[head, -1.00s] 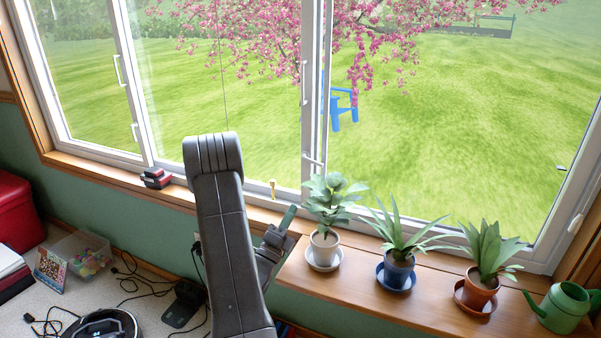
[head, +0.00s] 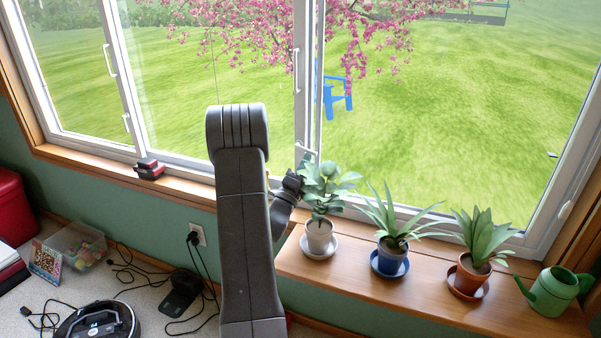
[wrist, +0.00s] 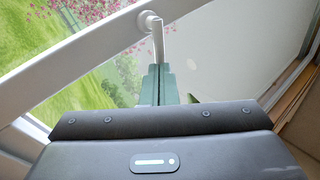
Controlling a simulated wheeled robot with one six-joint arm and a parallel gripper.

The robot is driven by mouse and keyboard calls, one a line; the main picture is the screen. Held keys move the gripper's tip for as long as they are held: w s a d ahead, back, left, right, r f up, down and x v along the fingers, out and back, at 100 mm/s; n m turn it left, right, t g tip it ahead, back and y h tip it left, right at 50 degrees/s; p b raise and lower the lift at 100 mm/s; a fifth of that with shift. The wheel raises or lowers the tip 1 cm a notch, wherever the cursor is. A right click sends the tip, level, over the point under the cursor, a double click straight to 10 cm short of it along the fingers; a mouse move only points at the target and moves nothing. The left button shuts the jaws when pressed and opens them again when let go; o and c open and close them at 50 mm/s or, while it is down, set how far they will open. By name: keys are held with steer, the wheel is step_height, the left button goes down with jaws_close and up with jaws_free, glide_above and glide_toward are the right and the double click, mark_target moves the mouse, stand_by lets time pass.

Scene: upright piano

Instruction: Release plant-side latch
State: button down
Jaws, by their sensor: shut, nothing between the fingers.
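In the wrist view a small white latch (wrist: 158,38) with a round pivot sits on the white window frame, its lever pointing down toward my gripper (wrist: 160,72). My gripper's green fingers are together, with nothing held between them. Their tips are right at the lower end of the lever; I cannot tell whether they touch it. In the head view the white latch (head: 307,152) is low on the middle window post, just above the leftmost plant. My dark gripper (head: 289,186) is beside that plant, and its fingertips are hard to make out.
Potted plants with a white pot (head: 319,236), a blue pot (head: 391,260) and a terracotta pot (head: 470,275) stand on the wooden sill. A green watering can (head: 556,291) is at the far right. A red-black object (head: 149,169) sits on the left sill.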

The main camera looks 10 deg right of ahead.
steer(key=shift+d+f+b, duration=0.1)
steer(key=shift+b, duration=0.5)
steer(key=n+t+y+b, duration=0.1)
steer(key=n+b, duration=0.1)
steer(key=r+n+t+y+b, duration=0.1)
steer(key=n+b, duration=0.1)
steer(key=n+t+y+b, duration=0.1)
steer(key=n+b, duration=0.1)
steer(key=shift+s+d+r+y, duration=0.15)
steer(key=shift+d+r+y, duration=0.1)
steer(key=shift+y, duration=0.05)
